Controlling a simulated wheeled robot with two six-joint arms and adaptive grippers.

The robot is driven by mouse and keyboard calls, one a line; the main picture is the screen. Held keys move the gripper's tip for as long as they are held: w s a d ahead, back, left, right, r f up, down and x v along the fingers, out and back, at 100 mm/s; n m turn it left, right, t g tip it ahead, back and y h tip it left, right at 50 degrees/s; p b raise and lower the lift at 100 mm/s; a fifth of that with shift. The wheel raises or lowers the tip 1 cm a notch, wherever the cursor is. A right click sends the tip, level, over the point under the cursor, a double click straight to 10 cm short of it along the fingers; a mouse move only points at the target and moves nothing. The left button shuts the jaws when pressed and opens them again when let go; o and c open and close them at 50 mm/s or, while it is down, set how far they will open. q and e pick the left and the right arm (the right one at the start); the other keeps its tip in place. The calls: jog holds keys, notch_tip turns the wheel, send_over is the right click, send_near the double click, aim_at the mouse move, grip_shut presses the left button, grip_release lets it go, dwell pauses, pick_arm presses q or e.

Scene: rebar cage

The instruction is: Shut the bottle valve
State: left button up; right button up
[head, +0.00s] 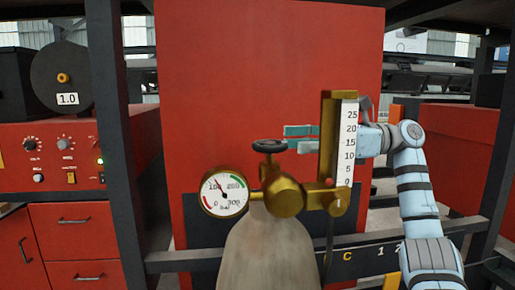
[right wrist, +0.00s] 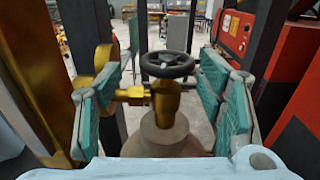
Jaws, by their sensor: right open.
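The gas bottle (head: 268,250) stands upright in front of me with a brass valve body (head: 282,195) on top. Its black valve handwheel (head: 269,146) sits on the brass stem and also shows in the right wrist view (right wrist: 167,65). My right gripper (head: 288,138) comes in from the right, partly hidden by the flow gauge column. Its teal fingers are open, with their tips at the right side of the handwheel. In the right wrist view the handwheel lies ahead between the spread fingers, and I see no grip on it. My left gripper is not in view.
A round pressure gauge (head: 223,192) sits left of the valve. A brass flow column with a white scale (head: 349,143) stands right of it, close to my right gripper. A red panel (head: 230,70) is behind. A red machine (head: 45,150) stands at the left.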

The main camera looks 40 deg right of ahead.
aim_at(253, 144)
jog(key=x, duration=0.5)
jog(key=w+x, duration=0.1)
jog(key=x, duration=0.2)
jog(key=shift+w+d+f, duration=0.15)
jog(key=shift+d+f, duration=0.05)
jog(key=shift+d, duration=0.1)
jog(key=shift+w+a+r, duration=0.1)
jog(key=shift+a, duration=0.45)
jog(key=shift+s, duration=0.2)
jog(key=shift+w+a, duration=0.1)
jog(key=shift+w, duration=0.05)
jog(key=c, duration=0.9)
jog(key=shift+w+a, duration=0.1)
jog(key=shift+a, duration=0.05)
jog(key=shift+c, duration=1.1)
